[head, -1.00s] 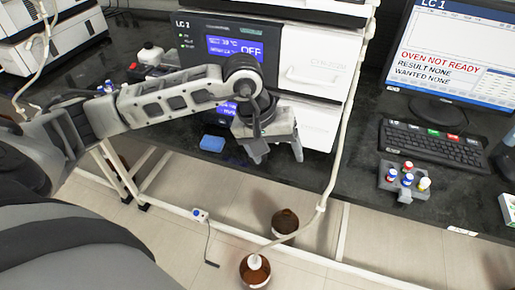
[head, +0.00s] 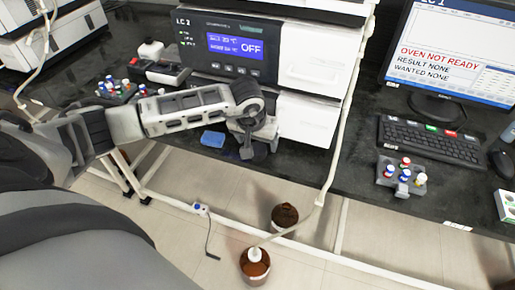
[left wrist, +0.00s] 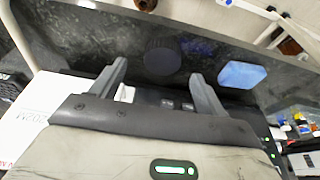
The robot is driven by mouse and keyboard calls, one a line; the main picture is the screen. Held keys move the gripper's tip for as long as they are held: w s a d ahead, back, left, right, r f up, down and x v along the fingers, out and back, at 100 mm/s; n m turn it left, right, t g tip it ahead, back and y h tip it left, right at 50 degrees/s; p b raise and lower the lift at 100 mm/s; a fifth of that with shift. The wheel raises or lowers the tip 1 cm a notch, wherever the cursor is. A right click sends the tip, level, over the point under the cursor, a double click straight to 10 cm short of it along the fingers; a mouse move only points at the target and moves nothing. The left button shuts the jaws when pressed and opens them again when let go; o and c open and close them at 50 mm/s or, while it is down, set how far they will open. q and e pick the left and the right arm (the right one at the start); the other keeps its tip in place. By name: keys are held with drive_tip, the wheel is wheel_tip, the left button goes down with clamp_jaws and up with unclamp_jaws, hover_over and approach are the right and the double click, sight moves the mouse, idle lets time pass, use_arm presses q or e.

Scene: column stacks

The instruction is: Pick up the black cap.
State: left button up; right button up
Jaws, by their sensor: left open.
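The black cap (left wrist: 162,57) is a dark round disc lying on the black bench top in the left wrist view. In the head view the cap (head: 260,153) is mostly hidden behind my left gripper. My left gripper (head: 258,146) is above the bench, in front of the LC instrument. In the left wrist view the left gripper (left wrist: 158,72) is open and empty, its two fingers apart, with the cap just beyond the fingertips and roughly between them. I see no contact with the cap. My right gripper is in neither view.
A blue block (left wrist: 242,74) lies beside the cap, near the bench's front edge. The LC instrument (head: 305,120) stands close behind the gripper. A pale tube (head: 347,110) hangs to the right. Vial racks (head: 404,186) stand at right and at left (head: 118,92).

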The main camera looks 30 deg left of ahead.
sight(257, 149)
use_arm(q)
drive_tip(key=x, duration=0.3)
drive_tip(key=shift+a+f+p, duration=0.15)
drive_tip(key=shift+f+p, duration=0.15)
drive_tip(key=shift+f, duration=0.1)
drive_tip(key=shift+w+f, duration=0.15)
drive_tip(key=shift+f, duration=0.15)
drive_tip(key=shift+c, duration=0.3)
drive_tip(key=c, duration=1)
drive_tip(key=shift+r, duration=0.1)
